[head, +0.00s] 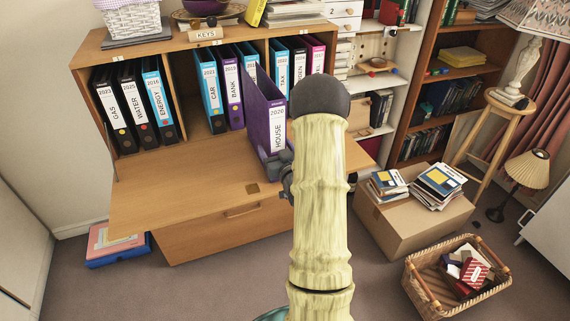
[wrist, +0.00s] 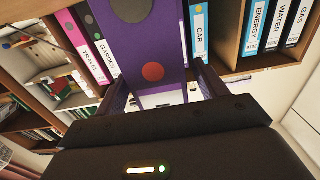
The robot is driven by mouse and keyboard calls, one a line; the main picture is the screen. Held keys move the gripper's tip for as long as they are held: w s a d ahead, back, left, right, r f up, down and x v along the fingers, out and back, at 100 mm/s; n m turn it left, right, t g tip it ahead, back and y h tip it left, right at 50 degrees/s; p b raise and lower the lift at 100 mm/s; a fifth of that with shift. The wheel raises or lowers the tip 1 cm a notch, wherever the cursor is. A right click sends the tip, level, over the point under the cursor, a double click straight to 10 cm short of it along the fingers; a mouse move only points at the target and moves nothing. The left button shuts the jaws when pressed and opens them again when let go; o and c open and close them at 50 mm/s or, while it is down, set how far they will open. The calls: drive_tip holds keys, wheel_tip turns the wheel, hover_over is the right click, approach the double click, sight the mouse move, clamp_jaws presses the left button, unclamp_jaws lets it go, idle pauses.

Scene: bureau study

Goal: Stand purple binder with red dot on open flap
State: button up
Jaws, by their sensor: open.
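The purple binder (head: 262,115) labelled HOUSE stands roughly upright at the right part of the open flap (head: 190,185), out in front of the binder row. In the wrist view the purple binder (wrist: 185,35) shows its spine with a red dot (wrist: 153,72). My gripper (wrist: 158,95) is open, with one finger on each side of the spine's lower part; I cannot tell whether they touch it. In the head view my gripper (head: 285,172) is mostly hidden behind my arm, as is the binder's lower right edge.
Several black, blue, pink and purple binders (head: 125,110) stand in the cabinet. A purple BANK binder (head: 231,90) is among them. The flap's left side is clear. A cardboard box (head: 405,222) with books and a wicker basket (head: 425,290) sit on the floor at right.

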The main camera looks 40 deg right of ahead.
drive_tip(key=b+v, duration=0.1)
drive_tip(key=v, duration=0.7)
drive_tip(key=shift+s, duration=0.4)
drive_tip(key=shift+a, duration=0.15)
drive_tip(key=w+a+f+n+g+y, duration=0.1)
drive_tip(key=a+f+n+g+y, duration=0.15)
drive_tip(key=a+g, duration=0.7)
drive_tip(key=s+a+r+g+y, duration=0.2)
drive_tip(key=s+a+g, duration=0.3)
drive_tip(key=s+a, duration=0.8)
drive_tip(key=a, duration=0.3)
drive_tip(key=shift+s+n, duration=0.15)
drive_tip(key=shift+n, duration=0.2)
